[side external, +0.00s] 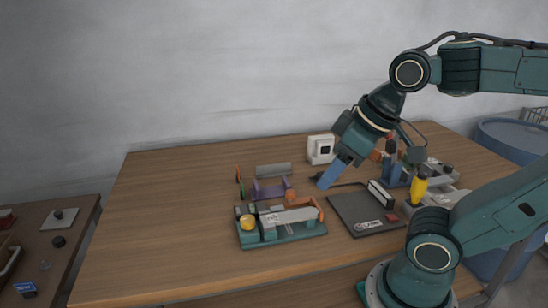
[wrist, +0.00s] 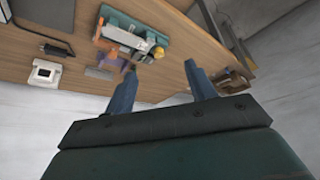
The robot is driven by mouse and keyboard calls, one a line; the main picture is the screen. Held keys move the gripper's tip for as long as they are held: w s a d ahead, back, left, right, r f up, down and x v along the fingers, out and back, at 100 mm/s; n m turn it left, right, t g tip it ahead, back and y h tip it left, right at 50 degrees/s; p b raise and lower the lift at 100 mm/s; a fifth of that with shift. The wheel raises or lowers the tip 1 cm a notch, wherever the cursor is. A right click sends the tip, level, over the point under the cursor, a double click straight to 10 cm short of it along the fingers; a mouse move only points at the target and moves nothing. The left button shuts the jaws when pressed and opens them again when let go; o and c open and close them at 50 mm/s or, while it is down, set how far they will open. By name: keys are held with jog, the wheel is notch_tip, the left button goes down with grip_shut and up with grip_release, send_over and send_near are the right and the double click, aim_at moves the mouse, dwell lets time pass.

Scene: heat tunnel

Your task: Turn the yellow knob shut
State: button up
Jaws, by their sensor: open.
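The yellow knob (side external: 247,222) sits at the left front end of a green fixture (side external: 290,236) on the wooden table. In the wrist view the knob (wrist: 158,52) shows small, beyond the fingertips and on the fixture's right end. My gripper (side external: 326,181) is above the table, to the right of and higher than the knob, apart from it. In the wrist view the two blue fingers of my gripper (wrist: 162,66) are spread wide with nothing between them. The knob's turned position is too small to tell.
An orange and white part (side external: 290,215) lies along the fixture. A purple bracket (side external: 271,190) stands just behind it. A dark tray (side external: 362,212), a white box (side external: 320,149) and a yellow-handled tool (side external: 419,188) are to the right. The table's left side is clear.

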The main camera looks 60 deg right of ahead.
dwell(0.4)
jog(key=g, duration=0.5)
send_over(248, 219)
notch_tip(248, 219, down, 8)
jog(key=shift+n, duration=0.4)
jog(key=shift+w, duration=0.1)
notch_tip(248, 219, down, 14)
jog(key=shift+r, duration=0.1)
dwell(0.4)
jog(key=shift+c, duration=0.4)
